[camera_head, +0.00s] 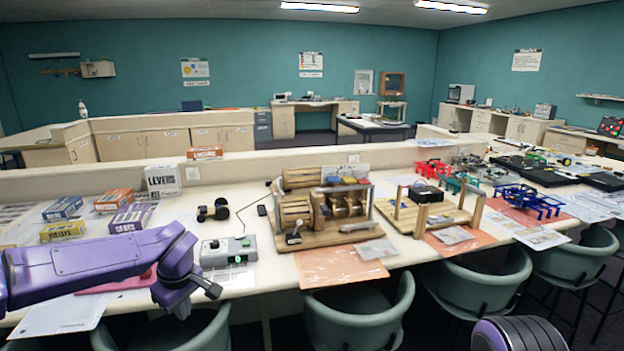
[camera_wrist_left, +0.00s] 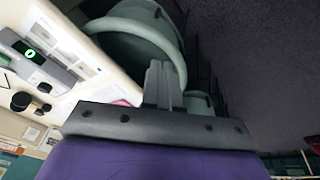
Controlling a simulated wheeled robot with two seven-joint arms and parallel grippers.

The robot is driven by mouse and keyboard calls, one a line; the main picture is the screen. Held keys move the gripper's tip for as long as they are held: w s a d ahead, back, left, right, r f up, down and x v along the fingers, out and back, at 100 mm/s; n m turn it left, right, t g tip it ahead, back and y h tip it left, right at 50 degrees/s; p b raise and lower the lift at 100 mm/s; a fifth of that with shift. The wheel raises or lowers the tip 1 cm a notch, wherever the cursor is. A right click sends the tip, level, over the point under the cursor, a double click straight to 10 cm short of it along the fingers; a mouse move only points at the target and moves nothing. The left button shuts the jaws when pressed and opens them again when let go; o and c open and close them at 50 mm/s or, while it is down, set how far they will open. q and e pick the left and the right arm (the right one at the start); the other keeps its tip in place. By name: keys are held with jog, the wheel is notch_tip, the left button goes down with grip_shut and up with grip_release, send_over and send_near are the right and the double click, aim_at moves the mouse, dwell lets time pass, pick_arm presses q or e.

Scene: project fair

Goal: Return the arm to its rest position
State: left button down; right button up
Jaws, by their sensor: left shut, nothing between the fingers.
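My left arm is purple and comes in from the left in the head view, reaching over the front edge of the table. My left gripper (camera_head: 212,290) is at its end, beside and to the left of a grey box with a green display (camera_head: 228,250). In the left wrist view the fingers of my left gripper (camera_wrist_left: 160,85) are pressed together with nothing between them. That view looks past them at a green chair (camera_wrist_left: 135,30) and the dark floor. A purple rounded part of mine shows at the bottom right of the head view; my right gripper is not seen.
The long white table (camera_head: 275,270) holds several small boxes, a wooden mechanism (camera_head: 325,215), a wooden frame (camera_head: 430,210) and a blue drone frame (camera_head: 528,198). Green chairs (camera_head: 358,318) stand along its front edge. A pink folder (camera_head: 130,282) lies under my left arm.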

pick_arm(q)
jog(key=s+f+t+y+b, duration=0.15)
jog(key=s+f, duration=0.35)
jog(key=f, duration=0.6)
jog(key=s+f+t+y+b, duration=0.1)
jog(key=s+f+t+y, duration=0.15)
jog(key=s+f, duration=0.6)
jog(key=s+f+m+g+h+b, duration=0.1)
jog(key=s+f+m+b, duration=0.1)
jog(key=s+f, duration=0.6)
jog(key=s+a+f+m+g+h+b, duration=0.1)
jog(key=s+f+m+b, duration=0.1)
jog(key=s+f, duration=0.6)
jog(key=s+m, duration=0.1)
jog(key=s, duration=0.6)
jog(key=shift+s+a+f+m+g+h, duration=0.3)
jog(key=shift+s+f+m+g, duration=0.05)
jog(key=shift+f+m+g, duration=0.05)
